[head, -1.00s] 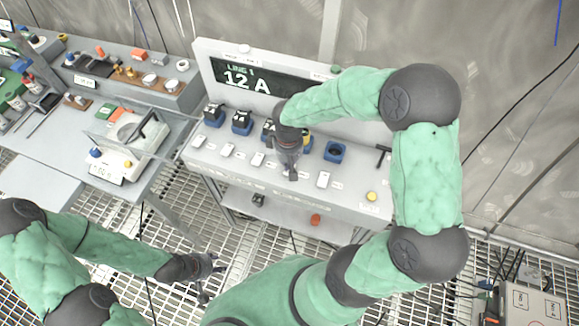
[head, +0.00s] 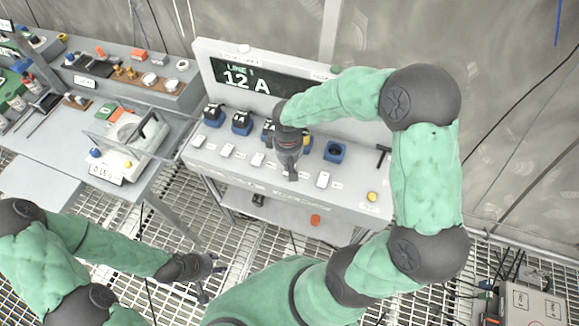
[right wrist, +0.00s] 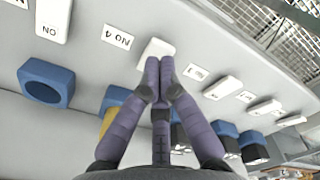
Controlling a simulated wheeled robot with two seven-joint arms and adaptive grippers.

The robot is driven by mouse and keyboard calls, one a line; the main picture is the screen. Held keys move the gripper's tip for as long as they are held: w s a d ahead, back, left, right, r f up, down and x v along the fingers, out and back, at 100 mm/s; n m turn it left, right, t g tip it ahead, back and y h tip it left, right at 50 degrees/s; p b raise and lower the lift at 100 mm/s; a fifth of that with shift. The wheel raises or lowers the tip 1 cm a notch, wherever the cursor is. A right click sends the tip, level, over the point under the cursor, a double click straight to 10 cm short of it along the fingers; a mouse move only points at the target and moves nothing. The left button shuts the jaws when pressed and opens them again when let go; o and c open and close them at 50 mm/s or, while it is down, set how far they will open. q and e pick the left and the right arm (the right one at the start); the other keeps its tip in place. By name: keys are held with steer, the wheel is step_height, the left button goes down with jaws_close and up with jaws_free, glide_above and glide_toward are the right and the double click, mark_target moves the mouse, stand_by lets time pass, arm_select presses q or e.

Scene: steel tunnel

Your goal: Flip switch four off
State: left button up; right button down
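A grey sloped panel (head: 262,181) carries a row of white rocker switches. In the head view my right gripper (head: 291,174) covers the fourth switch from the left. In the right wrist view that white switch (right wrist: 156,48) lies just beyond my right fingertips (right wrist: 159,62), beside a label (right wrist: 118,37) with a 4 on it. The fingers are shut together with nothing between them. They overlap the switch's near edge; I cannot tell whether they touch it. My left gripper (head: 212,268) hangs low left, away from the panel; its finger opening is unclear.
A display (head: 246,79) behind the switches reads LINE 1, 12 A. Blue sockets (head: 335,151) line the panel behind the switches. A neighbouring white switch (head: 323,179) and a yellow button (head: 372,196) are to the right. A cluttered bench (head: 130,110) stands left.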

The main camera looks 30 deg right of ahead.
steer(key=shift+f+b, duration=0.95)
steer(key=shift+f, duration=0.25)
stand_by(0.7)
steer(key=shift+r, duration=0.15)
steer(key=shift+r+p, duration=2.7)
steer(key=shift+r, duration=0.7)
steer(key=shift+s+f, duration=0.1)
